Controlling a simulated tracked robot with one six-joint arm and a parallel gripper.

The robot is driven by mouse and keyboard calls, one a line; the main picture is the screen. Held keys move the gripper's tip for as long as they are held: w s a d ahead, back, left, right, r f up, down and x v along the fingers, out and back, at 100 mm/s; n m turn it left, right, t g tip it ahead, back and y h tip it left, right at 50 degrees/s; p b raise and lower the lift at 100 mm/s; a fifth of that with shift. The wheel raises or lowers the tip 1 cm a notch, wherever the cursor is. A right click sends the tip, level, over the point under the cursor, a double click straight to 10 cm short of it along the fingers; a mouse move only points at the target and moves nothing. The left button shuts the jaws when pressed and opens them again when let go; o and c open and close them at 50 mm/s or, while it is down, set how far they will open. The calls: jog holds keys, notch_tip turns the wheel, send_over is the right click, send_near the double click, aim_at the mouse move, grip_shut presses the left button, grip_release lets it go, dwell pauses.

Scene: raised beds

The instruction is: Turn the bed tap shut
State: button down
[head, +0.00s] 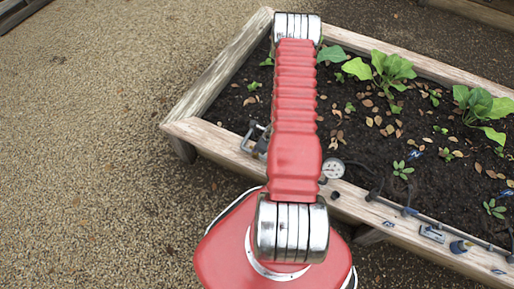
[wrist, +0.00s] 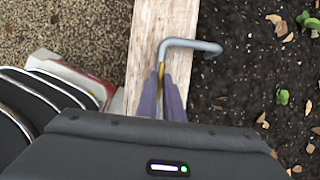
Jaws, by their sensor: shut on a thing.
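The bed tap (wrist: 192,44) shows in the wrist view as a grey bent lever above the wooden edge board, its long arm reaching right over the soil. A yellowish part shows below its bend, between my fingers. My gripper (wrist: 168,92) has its two purple-grey fingers close together, shut on the tap; the exact contact is partly hidden by the fingers. In the head view my red arm covers much of the place where it meets the bed, and small grey parts (head: 258,140) show beside it on the board; I cannot tell tap from gripper there.
The raised bed's wooden rim (head: 215,142) frames dark soil with leafy plants (head: 385,72) and dry leaves. A round gauge (head: 333,168) and thin pipes (head: 400,208) sit along the near board, right of my arm. Open gravel (head: 90,150) lies to the left.

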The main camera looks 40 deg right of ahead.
jog(key=shift+s+a+f, duration=0.1)
jog(key=shift+s+f, duration=0.05)
jog(key=shift+f, duration=0.05)
jog(key=c, duration=1.9)
grip_release()
jog(key=shift+r, duration=0.1)
jog(key=shift+r, duration=0.1)
jog(key=v, duration=1.3)
jog(key=shift+r, duration=0.25)
